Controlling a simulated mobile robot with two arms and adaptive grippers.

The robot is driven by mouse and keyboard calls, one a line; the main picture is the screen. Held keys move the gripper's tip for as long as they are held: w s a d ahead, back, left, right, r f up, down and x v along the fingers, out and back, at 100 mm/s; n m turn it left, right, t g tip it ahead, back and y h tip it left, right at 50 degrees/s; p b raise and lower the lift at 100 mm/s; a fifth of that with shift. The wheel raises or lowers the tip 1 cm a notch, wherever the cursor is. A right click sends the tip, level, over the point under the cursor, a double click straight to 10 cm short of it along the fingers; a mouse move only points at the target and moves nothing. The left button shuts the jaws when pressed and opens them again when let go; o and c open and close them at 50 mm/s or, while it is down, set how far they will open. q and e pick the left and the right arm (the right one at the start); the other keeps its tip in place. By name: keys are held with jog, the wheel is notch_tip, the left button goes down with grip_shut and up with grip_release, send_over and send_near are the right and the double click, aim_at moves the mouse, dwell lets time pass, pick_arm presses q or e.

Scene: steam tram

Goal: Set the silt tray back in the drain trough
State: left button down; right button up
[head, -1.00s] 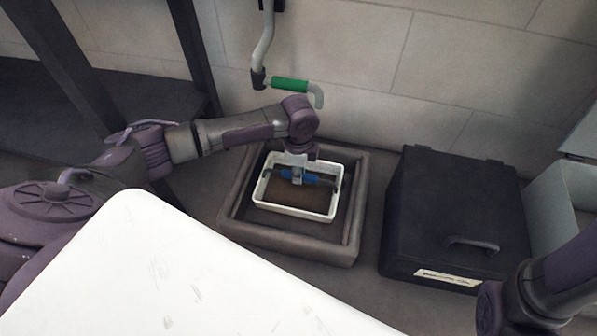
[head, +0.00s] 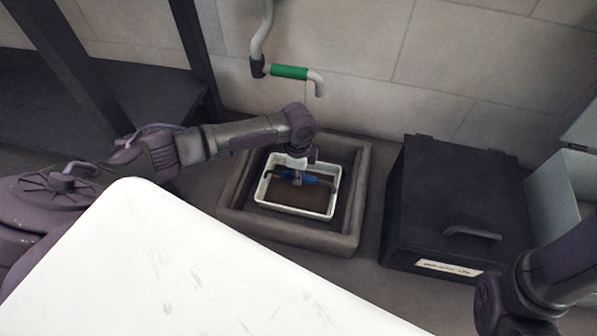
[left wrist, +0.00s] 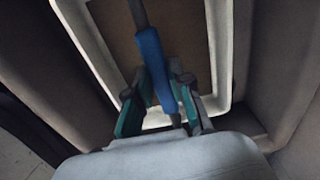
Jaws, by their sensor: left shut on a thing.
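The silt tray is a white rectangular tray (head: 294,208) with brown silt inside and a handle bar with a blue grip (head: 313,180) across it. In the head view it sits within the rim of the grey drain trough (head: 290,239); I cannot tell whether it touches the trough floor. My left gripper (head: 297,180) is shut on the blue grip from above. In the left wrist view the fingers (left wrist: 161,95) lie on both sides of the blue grip (left wrist: 155,65), with the tray's white rim (left wrist: 222,45) around. My right gripper is not in view; only its arm shows at lower right.
A black lidded box (head: 455,205) stands right of the trough, with a grey open box (head: 563,190) beyond it. A pipe with a green sleeve (head: 289,72) hangs on the wall above. A white surface (head: 190,270) fills the lower left foreground.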

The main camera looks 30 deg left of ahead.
pick_arm(q)
jog(key=shift+f, duration=0.15)
dwell(0.5)
jog(key=c, duration=1)
grip_release()
jog(key=shift+o, duration=0.2)
notch_tip(320, 180, up, 12)
jog(key=shift+w+d, duration=0.1)
